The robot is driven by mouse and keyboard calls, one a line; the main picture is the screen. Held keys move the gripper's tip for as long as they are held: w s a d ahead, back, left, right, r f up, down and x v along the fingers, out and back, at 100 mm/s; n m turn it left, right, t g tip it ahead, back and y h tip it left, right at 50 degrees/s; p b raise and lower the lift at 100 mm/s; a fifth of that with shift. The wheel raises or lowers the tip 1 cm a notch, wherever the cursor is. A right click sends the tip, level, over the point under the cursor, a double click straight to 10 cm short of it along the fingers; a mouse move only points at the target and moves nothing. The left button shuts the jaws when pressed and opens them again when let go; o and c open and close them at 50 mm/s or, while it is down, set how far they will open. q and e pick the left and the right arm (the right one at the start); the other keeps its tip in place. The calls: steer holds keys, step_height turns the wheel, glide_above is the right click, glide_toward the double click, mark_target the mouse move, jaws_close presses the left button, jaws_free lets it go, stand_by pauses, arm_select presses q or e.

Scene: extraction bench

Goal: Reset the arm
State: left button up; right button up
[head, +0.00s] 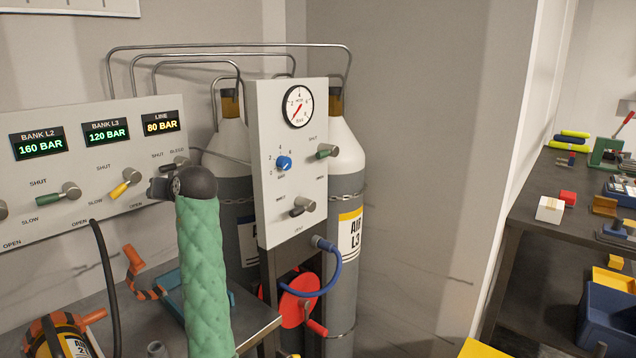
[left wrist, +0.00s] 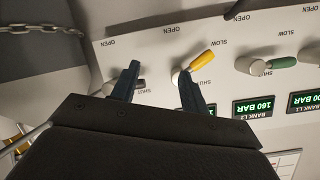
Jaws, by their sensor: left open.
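My left arm, in a green quilted sleeve, rises in front of the valve panel (head: 95,160) in the head view. My left gripper (head: 160,187) is partly hidden behind its dark wrist, near the panel's right end. In the left wrist view the two dark fingers of my left gripper (left wrist: 157,72) are apart, with nothing seen held between them. The yellow lever (head: 125,184) is close to one finger; it also shows in the left wrist view (left wrist: 201,61). A dark bleed lever (head: 174,166) is by the other finger. Contact cannot be told. My right gripper is not in view.
A gauge panel (head: 290,130) stands right of my arm, before the AIR L3 cylinder (head: 347,180). A blue hose (head: 333,272) and red reel (head: 297,305) are below. A dark shelf (head: 560,215) with several items is at right.

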arm_select(q)
steer(key=s+d+f+m+h+p, duration=0.1)
steer(key=s+d+f+m+h, duration=0.2)
steer(key=s+d+f+h, duration=0.55)
steer(key=s+d+f+m+h+p, duration=0.1)
steer(key=s+d+f+m+h, duration=0.2)
steer(key=s+d+f, duration=0.95)
steer(key=s+d+f+g, duration=0.2)
steer(key=s+f+g, duration=0.1)
steer(key=s+f, duration=1)
steer(key=s+d+f+m+g+p, duration=0.1)
steer(key=s+f+g, duration=0.3)
steer(key=s+f, duration=1)
steer(key=s+d+h, duration=0.1)
steer(key=s, duration=0.4)
steer(key=shift+s+m, duration=0.3)
steer(key=shift+s, duration=0.1)
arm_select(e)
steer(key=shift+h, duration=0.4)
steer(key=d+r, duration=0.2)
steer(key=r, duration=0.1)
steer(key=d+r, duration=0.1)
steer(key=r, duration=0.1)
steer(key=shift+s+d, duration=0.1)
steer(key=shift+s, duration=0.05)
arm_select(q)
steer(key=shift+f, duration=0.1)
